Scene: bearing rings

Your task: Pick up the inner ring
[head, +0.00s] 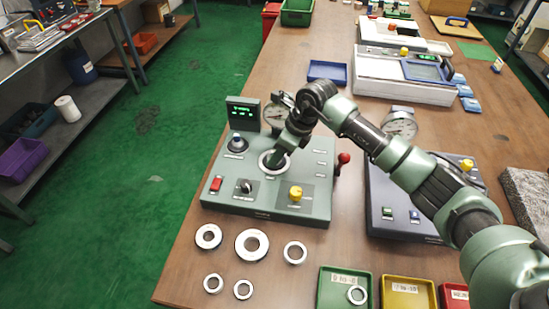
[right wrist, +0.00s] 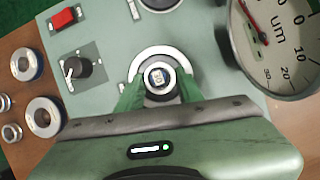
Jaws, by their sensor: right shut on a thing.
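The right gripper (head: 275,163) reaches down to the round seat of the green measuring device. In the right wrist view its green fingers (right wrist: 159,92) are shut on the inner ring (right wrist: 158,98), a small ring around the central post (right wrist: 158,77). The ring is partly hidden by the fingers and shadow. A wide pale ring (right wrist: 160,54) of the seat surrounds it. I cannot tell whether the held ring touches the seat. The left gripper is not in view.
The green device (head: 232,208) carries knobs, a red switch and a dial gauge (right wrist: 282,40). Several loose rings (head: 252,245) lie in front of it. A green bin (head: 330,300) and a yellow bin (head: 400,302) stand at the front right. A darker second device (head: 378,205) stands to the right.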

